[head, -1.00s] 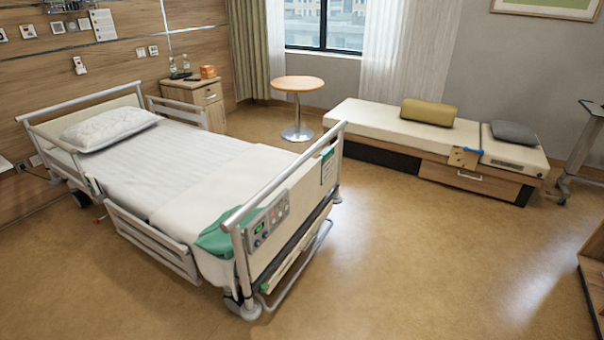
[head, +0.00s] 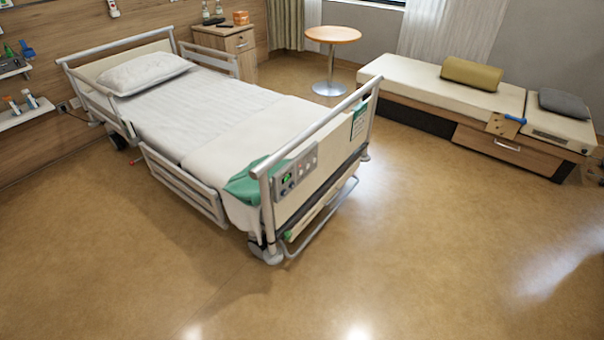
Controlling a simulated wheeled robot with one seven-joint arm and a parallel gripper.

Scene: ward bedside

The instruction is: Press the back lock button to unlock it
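The hospital bed (head: 200,120) stands left of centre with its footboard (head: 325,165) facing me. A grey control panel (head: 296,176) with a small green display and several buttons is fixed on the footboard's outer face, at its left end. The buttons are too small to read, and I cannot tell which one is the back lock button. A green cloth (head: 254,181) lies over the bed's foot corner beside the panel. My gripper is not in view.
Open floor (head: 420,260) lies in front and to the right. A bench (head: 425,80) with cushions stands at the back right, a round table (head: 333,36) behind the bed, and a bedside cabinet (head: 226,40) near its head. A wall shelf (head: 22,117) is at the left.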

